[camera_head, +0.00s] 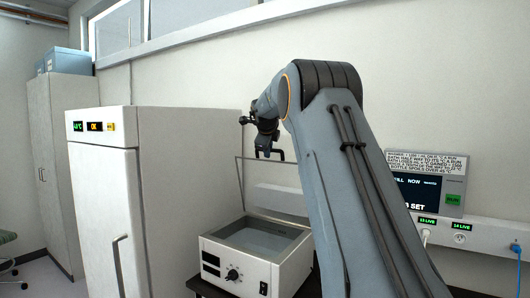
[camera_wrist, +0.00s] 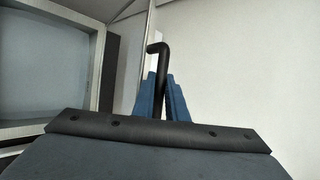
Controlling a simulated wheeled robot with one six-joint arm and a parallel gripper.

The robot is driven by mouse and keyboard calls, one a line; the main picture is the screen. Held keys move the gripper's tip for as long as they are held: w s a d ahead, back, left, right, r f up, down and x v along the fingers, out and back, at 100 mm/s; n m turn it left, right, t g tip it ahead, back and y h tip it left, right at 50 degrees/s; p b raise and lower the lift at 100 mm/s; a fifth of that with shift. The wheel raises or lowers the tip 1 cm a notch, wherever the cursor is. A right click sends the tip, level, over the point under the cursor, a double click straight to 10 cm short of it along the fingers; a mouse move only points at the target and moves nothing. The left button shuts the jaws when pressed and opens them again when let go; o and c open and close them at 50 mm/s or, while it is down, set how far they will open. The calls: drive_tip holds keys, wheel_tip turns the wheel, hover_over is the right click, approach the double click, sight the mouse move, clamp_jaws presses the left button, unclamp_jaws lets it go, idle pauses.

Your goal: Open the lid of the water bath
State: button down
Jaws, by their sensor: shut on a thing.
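The white water bath (camera_head: 234,262) stands on a dark bench in the head view, with its basin open to view from above. Its clear, thin-framed lid (camera_head: 241,185) stands raised, near upright, at the back of the bath. My gripper (camera_head: 265,135) is at the lid's top edge. In the wrist view my gripper's blue fingers (camera_wrist: 162,80) are shut on the black bent lid handle (camera_wrist: 158,48). The lid shows there nearly edge-on beside the fingers, and the basin (camera_wrist: 45,60) lies at the left. My arm hides the right part of the lid.
A tall white cabinet (camera_head: 102,200) with a small display stands close to the left of the bath. A wall screen (camera_head: 420,192) and a socket rail (camera_head: 480,236) are at the right, partly behind my arm. The wall is close behind the lid.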

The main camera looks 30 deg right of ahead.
drive_tip(key=c, duration=1.8)
unclamp_jaws()
drive_tip(key=shift+o, duration=0.2)
drive_tip(key=b+v, duration=0.3)
drive_tip(key=v, duration=0.4)
drive_tip(key=shift+s+a+r, duration=0.15)
drive_tip(key=shift+s+r, duration=0.1)
